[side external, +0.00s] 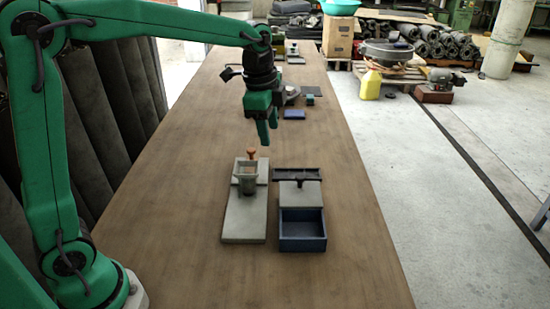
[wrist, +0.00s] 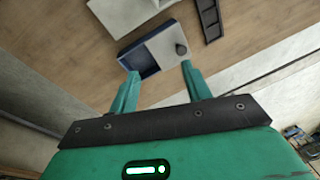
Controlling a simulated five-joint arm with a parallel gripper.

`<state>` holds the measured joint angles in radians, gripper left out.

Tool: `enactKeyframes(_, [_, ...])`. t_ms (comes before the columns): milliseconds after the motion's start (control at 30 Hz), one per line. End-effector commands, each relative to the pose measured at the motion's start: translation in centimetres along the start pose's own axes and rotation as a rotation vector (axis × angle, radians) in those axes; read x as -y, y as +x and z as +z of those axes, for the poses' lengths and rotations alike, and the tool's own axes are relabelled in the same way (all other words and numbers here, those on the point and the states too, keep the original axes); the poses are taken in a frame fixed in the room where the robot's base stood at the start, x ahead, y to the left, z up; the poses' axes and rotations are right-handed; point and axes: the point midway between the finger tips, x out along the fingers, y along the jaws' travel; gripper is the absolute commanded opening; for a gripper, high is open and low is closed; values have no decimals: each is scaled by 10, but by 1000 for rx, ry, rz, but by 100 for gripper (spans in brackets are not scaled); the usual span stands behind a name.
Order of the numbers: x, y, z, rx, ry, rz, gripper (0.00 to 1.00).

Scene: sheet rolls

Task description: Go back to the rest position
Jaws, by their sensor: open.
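My gripper (side external: 268,132) hangs over the wooden table, above and behind the fixtures, with its fingers pointing down. In the wrist view my gripper (wrist: 160,70) shows two green fingers spread apart with nothing between them. The box looks empty.
A dark bar-like stand (side external: 297,174) is behind the grey plate. A blue block (side external: 295,114) and a small green block (side external: 310,100) lie farther back. The wooden table (side external: 360,250) is clear in front and along the right side.

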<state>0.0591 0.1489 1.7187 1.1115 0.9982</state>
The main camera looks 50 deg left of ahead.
Motion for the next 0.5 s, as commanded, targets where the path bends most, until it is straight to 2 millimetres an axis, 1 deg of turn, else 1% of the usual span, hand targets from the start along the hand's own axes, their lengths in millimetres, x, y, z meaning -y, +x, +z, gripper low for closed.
enactKeyframes(33, [-7, -8, 6, -9, -42, -14, 48])
enactKeyframes(200, [-31, -26, 25, -36, -190, -50, 48])
enactKeyframes(500, [-75, -46, 59, -98, -448, -107, 48])
